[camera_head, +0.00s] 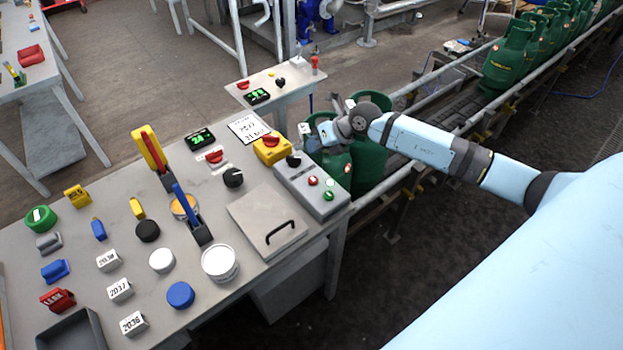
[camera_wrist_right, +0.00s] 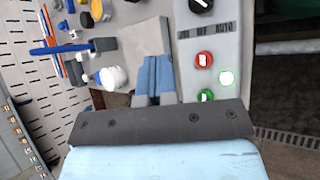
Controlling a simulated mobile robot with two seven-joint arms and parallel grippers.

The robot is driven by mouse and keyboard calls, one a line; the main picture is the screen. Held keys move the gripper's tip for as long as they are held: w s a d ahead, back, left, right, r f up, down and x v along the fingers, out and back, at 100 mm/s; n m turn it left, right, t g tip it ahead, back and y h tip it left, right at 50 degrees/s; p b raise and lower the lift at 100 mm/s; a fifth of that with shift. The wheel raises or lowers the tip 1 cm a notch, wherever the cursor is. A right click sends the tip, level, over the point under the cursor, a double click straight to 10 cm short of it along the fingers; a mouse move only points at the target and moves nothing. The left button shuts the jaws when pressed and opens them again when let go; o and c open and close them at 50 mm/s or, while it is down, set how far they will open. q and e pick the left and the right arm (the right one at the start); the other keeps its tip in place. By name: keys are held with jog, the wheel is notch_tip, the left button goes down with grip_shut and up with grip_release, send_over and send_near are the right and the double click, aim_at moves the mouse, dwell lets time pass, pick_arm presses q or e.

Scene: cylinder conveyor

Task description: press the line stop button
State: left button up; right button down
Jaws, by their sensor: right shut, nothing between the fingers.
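A grey control box (camera_head: 318,200) sits at the right edge of the table. It carries a red button (camera_head: 312,181), green buttons (camera_head: 328,195) and a black selector knob (camera_head: 293,160). In the right wrist view the red button (camera_wrist_right: 204,58) lies to the right of my fingers, beside a brightly lit green button (camera_wrist_right: 226,78) and a second green one (camera_wrist_right: 206,95). My right gripper (camera_head: 309,143) is above the far end of the box, apart from the red button. Its blue fingers (camera_wrist_right: 156,60) are shut and empty. My left gripper is not in view.
A yellow box with a red knob (camera_head: 271,148) stands close behind the control box. A grey lid with a black handle (camera_head: 267,219) lies left of it. Green gas cylinders (camera_head: 510,55) line the conveyor; some stand behind my right gripper.

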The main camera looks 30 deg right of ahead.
jog(key=shift+f, duration=0.1)
jog(key=b, duration=0.6)
send_over(314, 178)
notch_tip(314, 178, down, 7)
jog(key=shift+r, duration=0.15)
jog(key=shift+f, duration=0.9)
dwell(0.8)
jog(key=shift+f, duration=0.15)
jog(key=shift+f, duration=0.3)
